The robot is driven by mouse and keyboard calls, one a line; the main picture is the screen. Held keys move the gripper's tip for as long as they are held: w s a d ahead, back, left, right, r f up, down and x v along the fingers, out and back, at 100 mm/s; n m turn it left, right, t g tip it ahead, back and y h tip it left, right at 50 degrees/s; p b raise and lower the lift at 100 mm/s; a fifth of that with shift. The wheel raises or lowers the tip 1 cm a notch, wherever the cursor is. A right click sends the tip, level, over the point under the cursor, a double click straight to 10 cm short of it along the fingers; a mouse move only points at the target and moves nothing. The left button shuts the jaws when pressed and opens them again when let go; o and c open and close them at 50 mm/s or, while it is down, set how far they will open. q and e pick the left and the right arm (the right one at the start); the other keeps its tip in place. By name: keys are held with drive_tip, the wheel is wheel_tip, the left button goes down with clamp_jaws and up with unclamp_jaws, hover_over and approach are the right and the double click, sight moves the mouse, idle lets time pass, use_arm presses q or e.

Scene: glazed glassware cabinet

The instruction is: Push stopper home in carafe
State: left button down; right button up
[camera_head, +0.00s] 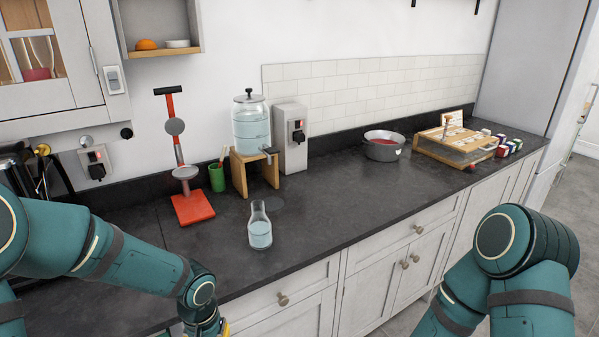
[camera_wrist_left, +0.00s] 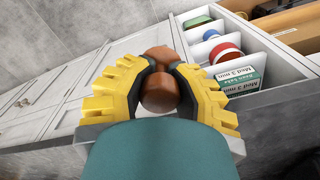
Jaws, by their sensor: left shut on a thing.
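The clear glass carafe (camera_head: 260,232) stands upright on the dark counter in the head view, part filled with water. Its mouth looks open, with no stopper in it. My left gripper (camera_wrist_left: 164,68) has yellow fingers closed around a reddish-brown rounded thing, probably the stopper (camera_wrist_left: 160,92), in the left wrist view. In the head view only a bit of yellow finger shows at the bottom edge, in front of the counter and below left of the carafe. The held thing is hidden there. My right gripper is out of view.
A water dispenser (camera_head: 251,128) on a wooden stand (camera_head: 240,175), a green cup (camera_head: 217,178) and a red-based stand (camera_head: 193,208) are behind the carafe. A pot (camera_head: 383,148) stands farther right. The left wrist view shows white compartments (camera_wrist_left: 275,50) with small boxes. Counter right of the carafe is clear.

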use_arm(q)
drive_tip(key=shift+w+d+f, duration=0.15)
drive_tip(key=shift+d+f, duration=0.1)
drive_tip(key=shift+f, duration=0.3)
drive_tip(key=shift+w+d+f, duration=0.1)
drive_tip(key=shift+d+f, duration=0.15)
drive_tip(key=shift+f, duration=0.35)
drive_tip(key=shift+d, duration=0.1)
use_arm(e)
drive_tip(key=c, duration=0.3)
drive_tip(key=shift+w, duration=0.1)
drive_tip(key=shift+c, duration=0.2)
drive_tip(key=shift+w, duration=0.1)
